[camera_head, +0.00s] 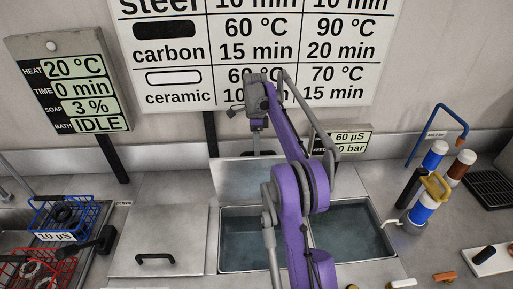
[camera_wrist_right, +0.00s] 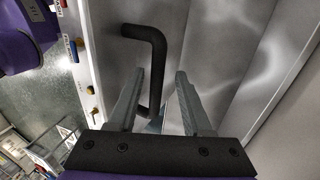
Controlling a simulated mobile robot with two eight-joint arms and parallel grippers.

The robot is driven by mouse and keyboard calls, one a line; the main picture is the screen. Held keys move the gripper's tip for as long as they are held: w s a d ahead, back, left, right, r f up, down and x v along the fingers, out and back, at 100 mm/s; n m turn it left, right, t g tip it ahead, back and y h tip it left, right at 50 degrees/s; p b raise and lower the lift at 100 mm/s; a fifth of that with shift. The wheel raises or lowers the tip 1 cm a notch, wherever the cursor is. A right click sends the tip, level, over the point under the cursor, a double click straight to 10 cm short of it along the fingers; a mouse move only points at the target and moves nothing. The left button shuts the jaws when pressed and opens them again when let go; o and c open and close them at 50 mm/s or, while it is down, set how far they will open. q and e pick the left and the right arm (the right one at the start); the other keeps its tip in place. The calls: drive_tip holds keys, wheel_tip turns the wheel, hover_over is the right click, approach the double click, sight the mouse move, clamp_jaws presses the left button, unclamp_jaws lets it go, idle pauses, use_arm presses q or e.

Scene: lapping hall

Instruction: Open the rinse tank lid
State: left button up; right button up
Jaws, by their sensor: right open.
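A grey metal lid (camera_head: 245,180) stands raised at the back edge of an open tank (camera_head: 243,245) with water in it. My right arm reaches over this tank, and its gripper (camera_head: 257,148) is by the lid's upper edge. In the right wrist view the right gripper (camera_wrist_right: 160,76) is open, with a black bar handle (camera_wrist_right: 156,65) close to its left finger and partly between the fingers. The handle is on a grey metal face (camera_wrist_right: 205,45). I cannot tell whether a finger touches it. My left gripper is not in view.
A closed lid with a black handle (camera_head: 155,258) lies left of the tank. A second open basin (camera_head: 352,230) is on the right. Wire baskets (camera_head: 57,216) stand far left; filter cylinders (camera_head: 422,210) and a blue pipe (camera_head: 437,108) are right.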

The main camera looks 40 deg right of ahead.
wheel_tip(320, 180, up, 10)
idle(0.6)
drive_tip(key=shift+f, duration=0.1)
idle(0.4)
